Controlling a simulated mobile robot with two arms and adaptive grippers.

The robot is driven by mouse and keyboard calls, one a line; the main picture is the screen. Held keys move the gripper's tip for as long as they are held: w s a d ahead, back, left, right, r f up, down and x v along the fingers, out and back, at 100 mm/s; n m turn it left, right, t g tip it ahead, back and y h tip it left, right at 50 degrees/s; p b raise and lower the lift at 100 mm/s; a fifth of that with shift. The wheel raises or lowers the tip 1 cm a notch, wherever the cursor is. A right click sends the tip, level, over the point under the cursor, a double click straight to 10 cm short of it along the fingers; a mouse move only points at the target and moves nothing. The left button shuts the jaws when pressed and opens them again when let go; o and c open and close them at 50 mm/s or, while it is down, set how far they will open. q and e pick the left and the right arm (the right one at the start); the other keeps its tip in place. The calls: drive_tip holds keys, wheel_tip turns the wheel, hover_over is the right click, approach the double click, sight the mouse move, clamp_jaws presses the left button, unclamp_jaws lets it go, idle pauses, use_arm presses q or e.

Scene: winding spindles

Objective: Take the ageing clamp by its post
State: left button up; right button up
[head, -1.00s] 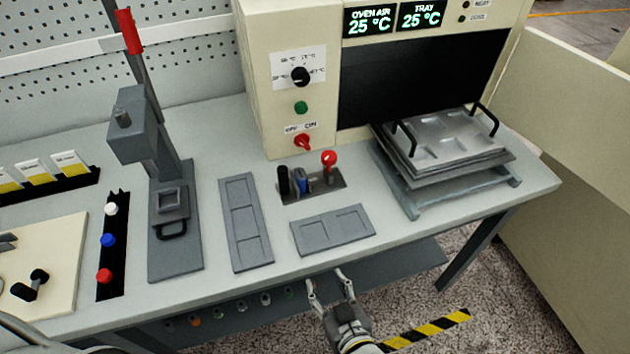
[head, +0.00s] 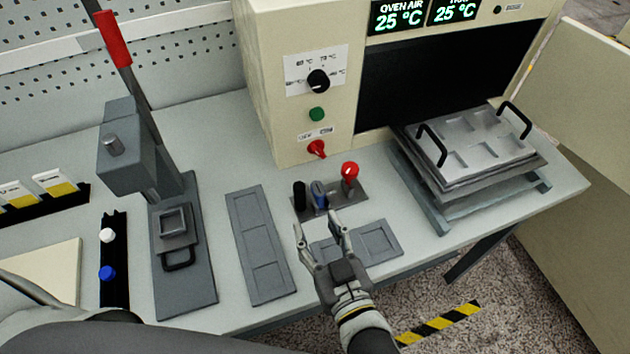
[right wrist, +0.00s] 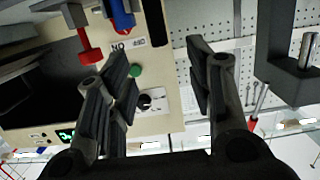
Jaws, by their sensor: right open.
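A small grey stand (head: 335,205) on the bench holds a black upright piece (head: 299,193), a blue upright piece (head: 319,195) and a red round-topped post (head: 350,171). I cannot tell for sure which of them is the ageing clamp. My right gripper (head: 316,222) is open and empty, in front of the stand and over the left part of a flat grey tray. In the right wrist view, the open fingers (right wrist: 157,55) have nothing between them. The red piece (right wrist: 88,48) and blue piece (right wrist: 122,15) show at the upper left there. My left gripper is out of view.
The flat grey tray (head: 380,240) lies in front of the stand, and a longer one (head: 262,245) to its left. A lever press (head: 187,285) stands farther left. The oven (head: 290,110) is behind, with stacked metal plates (head: 480,140) to the right.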

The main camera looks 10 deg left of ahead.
sight(301, 192)
drive_tip(key=x, duration=0.2)
drive_tip(key=p+x, duration=0.1)
drive_tip(key=x, duration=0.1)
drive_tip(key=shift+r, duration=0.2)
drive_tip(key=shift+w+a, duration=0.1)
drive_tip(key=shift+w, duration=0.15)
drive_tip(key=shift+w+a+f, duration=0.15)
drive_tip(key=shift+w+a, duration=0.05)
drive_tip(key=shift+w, duration=0.05)
drive_tip(key=p+x, duration=0.1)
drive_tip(key=x, duration=0.2)
drive_tip(key=shift+w+a+p, duration=0.15)
drive_tip(key=shift+w+p, duration=0.2)
drive_tip(key=shift+w, duration=0.05)
drive_tip(key=shift+w+a+f, duration=0.1)
drive_tip(key=shift+w+a, duration=0.25)
drive_tip(key=shift+w, duration=0.2)
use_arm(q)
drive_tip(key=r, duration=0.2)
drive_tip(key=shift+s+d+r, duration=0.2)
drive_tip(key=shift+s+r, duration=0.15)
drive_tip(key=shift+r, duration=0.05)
use_arm(e)
clamp_jaws()
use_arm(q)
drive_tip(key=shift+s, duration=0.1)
